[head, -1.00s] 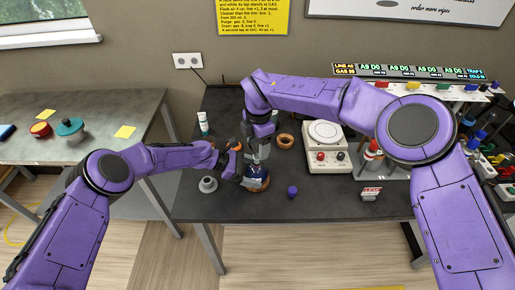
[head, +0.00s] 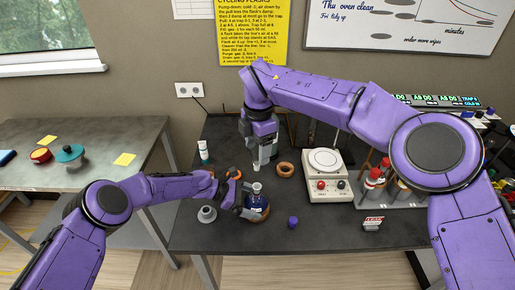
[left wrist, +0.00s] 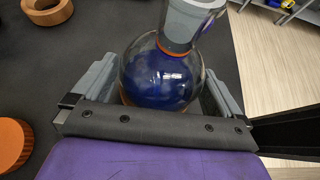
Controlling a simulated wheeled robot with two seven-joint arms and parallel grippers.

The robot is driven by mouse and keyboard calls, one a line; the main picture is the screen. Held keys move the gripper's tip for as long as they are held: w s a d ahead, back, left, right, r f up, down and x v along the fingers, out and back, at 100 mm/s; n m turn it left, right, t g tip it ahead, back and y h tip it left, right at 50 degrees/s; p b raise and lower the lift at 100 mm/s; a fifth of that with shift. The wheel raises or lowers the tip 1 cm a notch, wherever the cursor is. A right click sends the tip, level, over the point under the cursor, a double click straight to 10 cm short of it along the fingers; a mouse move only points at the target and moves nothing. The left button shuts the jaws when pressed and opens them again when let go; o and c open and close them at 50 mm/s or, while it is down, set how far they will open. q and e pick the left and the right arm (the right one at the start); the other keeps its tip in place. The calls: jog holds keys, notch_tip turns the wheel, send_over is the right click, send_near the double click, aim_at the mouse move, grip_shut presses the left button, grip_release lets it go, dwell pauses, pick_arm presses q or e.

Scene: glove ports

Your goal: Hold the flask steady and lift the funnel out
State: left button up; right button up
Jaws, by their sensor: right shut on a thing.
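The round flask (head: 258,212) with dark blue contents stands on the dark bench at the centre. In the left wrist view the glass bulb (left wrist: 160,78) sits between my finger pads, with an orange ring at its grey neck. My left gripper (head: 248,209) is closed on the bulb from the left, a finger on each side. My right gripper (head: 262,140) points down above the flask. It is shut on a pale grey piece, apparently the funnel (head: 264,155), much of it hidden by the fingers. This piece appears apart from the flask neck (head: 257,188).
A cork ring (head: 286,170) and a white hotplate (head: 328,188) are right of the flask. A purple cap (head: 293,222) and a small sign (head: 373,223) lie in front. A grey round piece (head: 207,214) is at left, a white bottle (head: 203,152) behind. Red-topped bottles (head: 375,178) stand at right.

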pick_arm(q)
jog(key=v, duration=1.2)
